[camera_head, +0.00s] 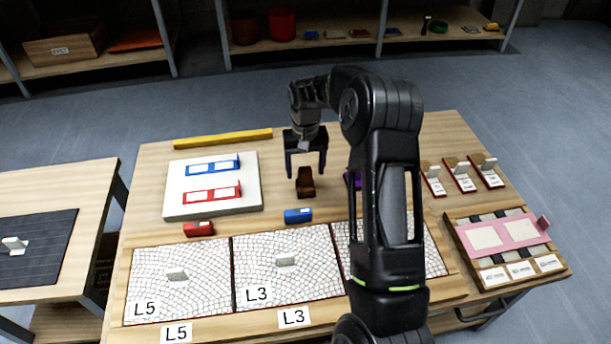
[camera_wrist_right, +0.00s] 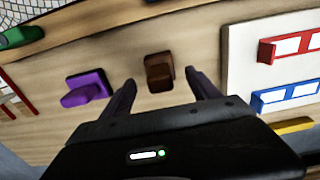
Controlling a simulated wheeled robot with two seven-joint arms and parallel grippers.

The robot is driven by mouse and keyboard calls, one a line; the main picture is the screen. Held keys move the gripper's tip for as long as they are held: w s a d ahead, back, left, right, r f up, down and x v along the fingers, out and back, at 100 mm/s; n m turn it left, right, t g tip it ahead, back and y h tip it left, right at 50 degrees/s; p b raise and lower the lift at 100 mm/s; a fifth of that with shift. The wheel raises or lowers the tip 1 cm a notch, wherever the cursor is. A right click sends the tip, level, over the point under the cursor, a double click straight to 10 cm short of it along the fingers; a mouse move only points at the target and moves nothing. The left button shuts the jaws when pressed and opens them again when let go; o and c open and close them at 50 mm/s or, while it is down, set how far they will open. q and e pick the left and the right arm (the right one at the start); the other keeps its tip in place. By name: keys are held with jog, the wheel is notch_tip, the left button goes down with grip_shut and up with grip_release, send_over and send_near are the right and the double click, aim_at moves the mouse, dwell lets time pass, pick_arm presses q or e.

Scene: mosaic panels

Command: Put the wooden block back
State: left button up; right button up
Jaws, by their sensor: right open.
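The wooden block is a brown piece (camera_head: 305,182) on the table, behind the blue block and right of the white board. My right gripper (camera_head: 305,172) is above it, pointing down, with its fingers open on either side. In the right wrist view the brown block (camera_wrist_right: 159,72) shows between and beyond the open fingertips (camera_wrist_right: 165,88); I cannot tell whether they touch it. My left gripper is not in view.
A purple block (camera_wrist_right: 87,88) is close beside the brown one. A blue block (camera_head: 298,215) and a red block (camera_head: 199,229) lie nearer the mosaic panels (camera_head: 233,275). A white board (camera_head: 213,211) is at left. A yellow bar (camera_head: 223,139) lies at the back.

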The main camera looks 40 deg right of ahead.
notch_tip(320, 180, up, 7)
jog(key=shift+r+p, duration=0.15)
jog(key=shift+p, duration=0.2)
